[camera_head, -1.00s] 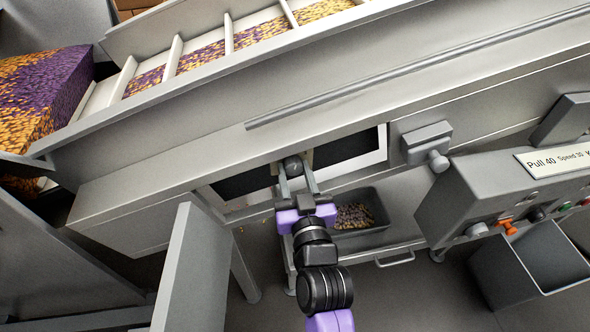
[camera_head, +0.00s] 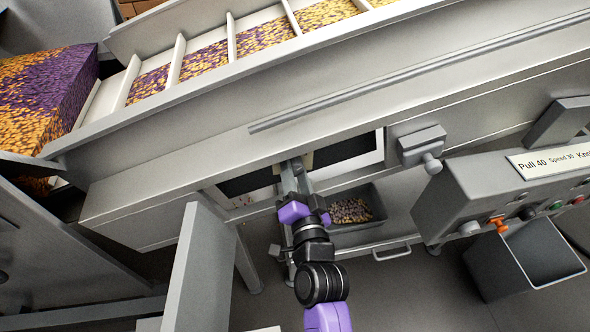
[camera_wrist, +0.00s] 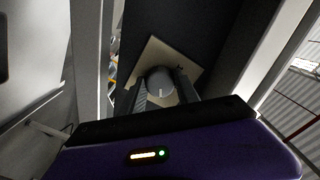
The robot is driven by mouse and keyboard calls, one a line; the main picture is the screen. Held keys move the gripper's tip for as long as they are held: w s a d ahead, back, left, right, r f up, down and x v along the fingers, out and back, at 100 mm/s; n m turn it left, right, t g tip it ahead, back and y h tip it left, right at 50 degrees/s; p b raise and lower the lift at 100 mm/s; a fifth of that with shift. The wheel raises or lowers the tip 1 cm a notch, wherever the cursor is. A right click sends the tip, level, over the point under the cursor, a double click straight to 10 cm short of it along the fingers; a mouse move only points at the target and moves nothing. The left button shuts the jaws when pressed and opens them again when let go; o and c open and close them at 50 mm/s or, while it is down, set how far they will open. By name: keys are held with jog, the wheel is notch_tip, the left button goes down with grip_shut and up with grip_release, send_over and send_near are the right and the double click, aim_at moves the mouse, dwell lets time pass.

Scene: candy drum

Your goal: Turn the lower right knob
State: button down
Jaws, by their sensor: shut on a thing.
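The knob is a round grey one with a pale line mark, on a tan square plate (camera_wrist: 178,56), and it shows between my fingers in the wrist view (camera_wrist: 160,82). My gripper (camera_head: 293,170) is shut on this knob under the long grey machine housing. The plate looks tilted in the wrist view. In the head view my fingers cover most of the knob, and a bit of the tan plate (camera_head: 308,160) shows beside them. The frames do not show another knob on this panel.
A grey bin of candy (camera_head: 349,210) stands just right of my wrist. A grey upright panel (camera_head: 200,265) stands to the left. A control box (camera_head: 500,185) with several knobs and buttons and an empty grey bin (camera_head: 525,262) are at the right.

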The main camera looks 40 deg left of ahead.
jog(key=shift+m, duration=0.4)
jog(key=c, duration=0.9)
grip_release()
jog(key=b+v, duration=0.1)
jog(key=v, duration=0.7)
jog(key=shift+a, duration=0.1)
